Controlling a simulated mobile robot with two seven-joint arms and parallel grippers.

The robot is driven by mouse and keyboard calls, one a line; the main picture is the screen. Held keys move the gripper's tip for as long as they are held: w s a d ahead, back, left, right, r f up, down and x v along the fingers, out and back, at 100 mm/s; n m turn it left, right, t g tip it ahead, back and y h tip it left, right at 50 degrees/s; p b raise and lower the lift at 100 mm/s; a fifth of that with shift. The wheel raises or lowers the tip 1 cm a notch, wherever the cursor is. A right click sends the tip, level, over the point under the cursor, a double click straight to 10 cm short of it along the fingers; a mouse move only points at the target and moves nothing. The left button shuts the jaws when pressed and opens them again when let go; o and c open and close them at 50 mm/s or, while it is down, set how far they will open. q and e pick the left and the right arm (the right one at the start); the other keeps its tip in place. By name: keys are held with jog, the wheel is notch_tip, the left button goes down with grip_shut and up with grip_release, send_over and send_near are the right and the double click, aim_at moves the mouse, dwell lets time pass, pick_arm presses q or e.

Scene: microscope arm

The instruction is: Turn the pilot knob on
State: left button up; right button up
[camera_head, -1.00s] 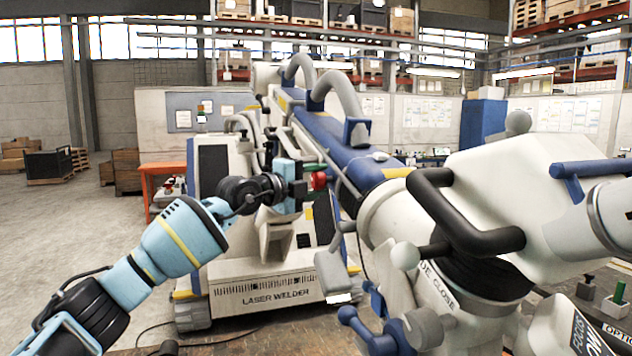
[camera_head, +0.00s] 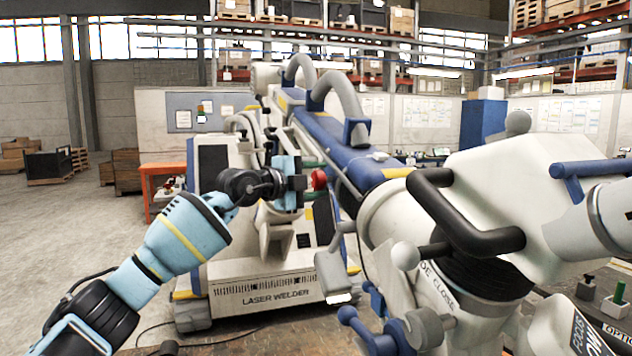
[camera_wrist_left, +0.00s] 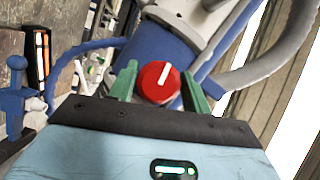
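The pilot knob appears to be the red round knob (camera_head: 319,179) beside the blue microscope arm (camera_head: 345,158). In the left wrist view the knob (camera_wrist_left: 157,84) shows a white line, tilted a little right of upright. My left gripper (camera_head: 311,179) comes in from the left at the knob. Its green fingers (camera_wrist_left: 160,78) are parted, one on each side of the knob, with little gap. I cannot tell whether they touch it. The left finger partly overlaps the knob's edge in that view. My right gripper is not in view.
A white laser welder cabinet (camera_head: 270,290) stands behind my left arm. A large white head with a black handle (camera_head: 470,240) fills the right side. A grey curved pipe (camera_head: 340,88) rises above the blue arm. Open floor lies at left.

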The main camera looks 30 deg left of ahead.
pick_arm(q)
jog(key=o, duration=0.3)
jog(key=v, duration=0.6)
jog(key=shift+s+a, duration=0.1)
jog(key=shift+s, duration=0.1)
jog(key=shift+s+a, duration=0.1)
jog(key=shift+s, duration=0.55)
